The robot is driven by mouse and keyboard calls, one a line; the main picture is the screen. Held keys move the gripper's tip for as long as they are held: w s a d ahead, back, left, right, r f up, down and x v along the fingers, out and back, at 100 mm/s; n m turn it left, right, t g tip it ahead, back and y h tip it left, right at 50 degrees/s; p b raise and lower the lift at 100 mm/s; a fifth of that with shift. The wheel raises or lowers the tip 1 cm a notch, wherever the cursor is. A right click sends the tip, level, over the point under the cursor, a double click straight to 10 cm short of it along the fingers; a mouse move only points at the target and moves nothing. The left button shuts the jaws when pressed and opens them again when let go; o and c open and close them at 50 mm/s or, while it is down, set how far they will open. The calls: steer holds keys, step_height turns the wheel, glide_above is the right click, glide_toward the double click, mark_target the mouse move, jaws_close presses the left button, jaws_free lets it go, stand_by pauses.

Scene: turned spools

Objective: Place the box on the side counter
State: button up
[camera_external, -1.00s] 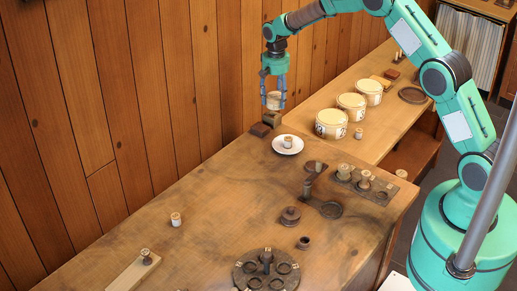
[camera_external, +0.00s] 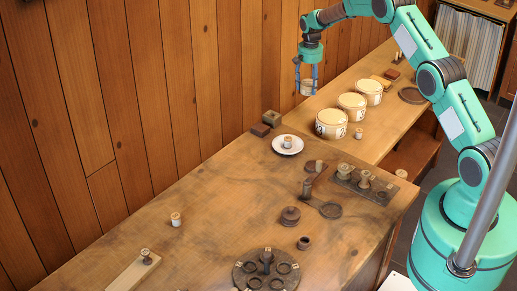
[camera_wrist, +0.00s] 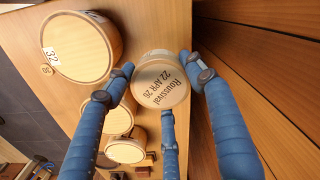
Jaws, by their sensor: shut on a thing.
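The box is a small round pale tub; in the wrist view (camera_wrist: 158,82) its lid reads "Roussival 22 APR 26". My gripper (camera_external: 307,84) is shut on the box (camera_external: 307,88), with blue fingers around its side. In the external view they are high at the back, in front of the wood wall and left of the large tubs. The side counter (camera_external: 392,117) runs back to the right; it fills the left and middle of the wrist view (camera_wrist: 30,20). The box appears above its wall side; the gap below is unclear.
Three large round tubs (camera_external: 332,124) stand in a row on the side counter, with a small spool (camera_external: 358,133) beside the nearest. A dark round tray (camera_external: 411,95) lies farther back. The plank wall (camera_wrist: 255,75) is close to my gripper. The main bench holds a white plate (camera_external: 288,151).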

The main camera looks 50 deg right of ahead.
steer(key=shift+f, duration=0.75)
steer(key=shift+f, duration=0.1)
glide_above(307, 115)
steer(key=shift+f, duration=3.05)
steer(key=shift+f, duration=1.9)
steer(key=shift+f+b, duration=0.1)
steer(key=shift+b, duration=0.2)
steer(key=o, duration=1)
steer(key=shift+o, duration=0.2)
